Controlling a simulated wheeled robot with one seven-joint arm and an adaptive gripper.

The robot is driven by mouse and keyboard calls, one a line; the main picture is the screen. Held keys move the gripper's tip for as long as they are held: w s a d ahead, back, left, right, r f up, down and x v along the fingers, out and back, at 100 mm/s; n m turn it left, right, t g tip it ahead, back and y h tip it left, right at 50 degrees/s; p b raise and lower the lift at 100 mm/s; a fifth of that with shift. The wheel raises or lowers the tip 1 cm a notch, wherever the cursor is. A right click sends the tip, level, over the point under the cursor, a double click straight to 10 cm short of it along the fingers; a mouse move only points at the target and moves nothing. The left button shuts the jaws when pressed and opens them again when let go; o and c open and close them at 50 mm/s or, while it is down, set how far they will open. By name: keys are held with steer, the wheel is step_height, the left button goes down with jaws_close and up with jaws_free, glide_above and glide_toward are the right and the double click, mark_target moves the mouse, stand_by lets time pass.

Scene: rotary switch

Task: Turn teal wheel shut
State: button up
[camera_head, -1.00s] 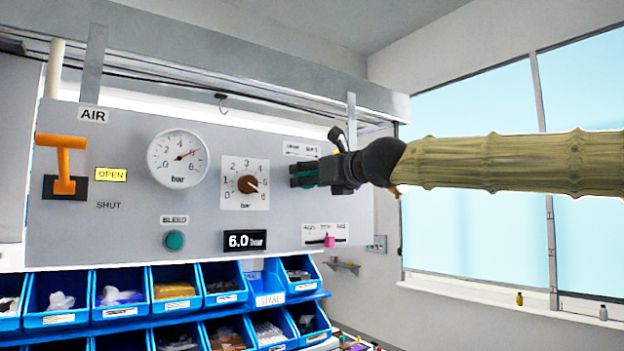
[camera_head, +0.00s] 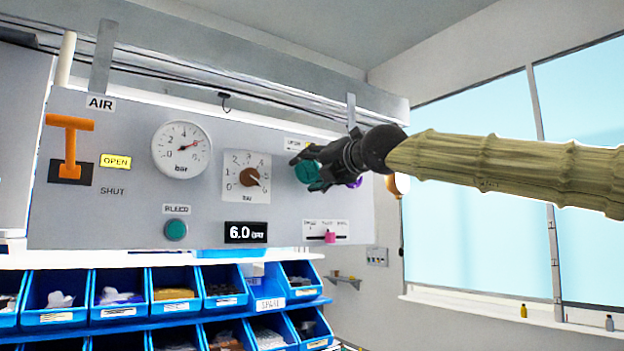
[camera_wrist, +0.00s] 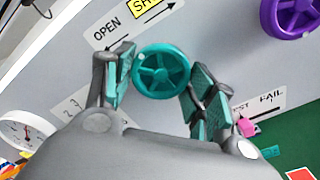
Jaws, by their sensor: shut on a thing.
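The teal wheel (camera_wrist: 161,72) is a small spoked handwheel on the grey panel, between the two fingers of my gripper (camera_wrist: 163,88) in the wrist view. The teal-padded fingers are shut on its rim from opposite sides. In the head view the wheel (camera_head: 307,171) shows beside my gripper (camera_head: 308,172), which partly covers it. Above the wheel, the wrist view shows an OPEN label (camera_wrist: 107,34) and a yellow-backed label (camera_wrist: 148,7) cut off after its first letters.
A purple wheel (camera_wrist: 290,16) is close by on the right. A pink slider (camera_head: 330,237) sits below. The panel also holds an orange lever (camera_head: 70,148), a gauge (camera_head: 181,148), a brown knob (camera_head: 250,177) and a teal button (camera_head: 176,229). Blue bins (camera_head: 122,308) stand underneath.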

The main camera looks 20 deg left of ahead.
steer(key=shift+r+m+b, duration=0.1)
steer(key=shift+m+b, duration=0.4)
steer(key=shift+m, duration=0.4)
steer(key=o, duration=1)
steer(key=v, duration=1.2)
